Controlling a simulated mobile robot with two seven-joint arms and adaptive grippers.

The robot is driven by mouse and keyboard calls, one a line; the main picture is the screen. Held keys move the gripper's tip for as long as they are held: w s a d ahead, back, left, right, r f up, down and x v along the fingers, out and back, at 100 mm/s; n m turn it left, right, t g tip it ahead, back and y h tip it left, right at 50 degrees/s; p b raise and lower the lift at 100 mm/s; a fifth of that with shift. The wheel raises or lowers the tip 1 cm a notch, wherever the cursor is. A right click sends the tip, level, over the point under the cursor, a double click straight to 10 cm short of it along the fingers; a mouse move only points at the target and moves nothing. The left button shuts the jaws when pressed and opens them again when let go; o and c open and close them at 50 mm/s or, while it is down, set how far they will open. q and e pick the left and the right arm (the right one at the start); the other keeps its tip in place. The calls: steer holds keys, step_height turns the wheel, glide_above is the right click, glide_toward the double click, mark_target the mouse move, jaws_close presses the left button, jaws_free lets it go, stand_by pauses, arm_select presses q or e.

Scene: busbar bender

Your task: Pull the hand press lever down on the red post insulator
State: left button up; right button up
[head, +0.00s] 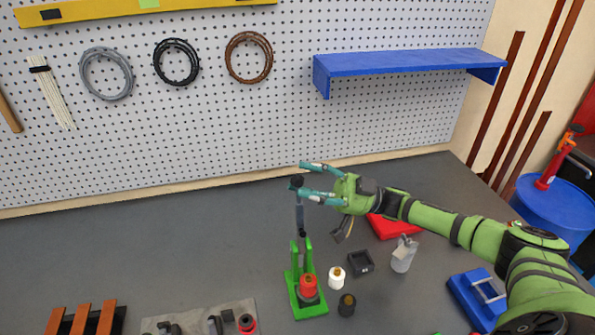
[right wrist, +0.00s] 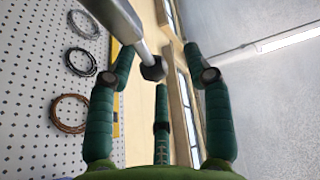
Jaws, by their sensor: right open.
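The green hand press (head: 295,285) stands on the grey bench, with its lever (head: 300,215) pointing nearly straight up. The red post insulator (head: 308,286) sits upright in the press. My right gripper (head: 299,178) is open at the top of the lever, with its teal fingers spread around the dark knob (head: 297,181). In the right wrist view the silver lever shaft (right wrist: 124,22) comes in from the top left, and its black knob (right wrist: 152,68) lies between the open fingers. I cannot tell whether any finger touches it. My left gripper is not in view.
Right of the press stand a white insulator (head: 336,278), a dark insulator (head: 346,305), a black box (head: 360,263) and a grey container (head: 403,254). A red tray (head: 388,229) lies under my right arm. A blue shelf (head: 400,62) juts from the pegboard.

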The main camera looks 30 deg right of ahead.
steer(key=shift+w+a+r, duration=0.3)
steer(key=shift+a, duration=0.25)
steer(key=shift+w+a+f+p, duration=0.1)
steer(key=shift+w+a+p, duration=0.15)
steer(key=shift+w+p, duration=0.1)
steer(key=shift+s, duration=0.1)
steer(key=shift+c, duration=1.2)
steer(key=c, duration=0.7)
jaws_close()
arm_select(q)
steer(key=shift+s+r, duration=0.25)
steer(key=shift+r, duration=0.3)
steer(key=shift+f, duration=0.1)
arm_select(e)
steer(key=shift+s, duration=0.1)
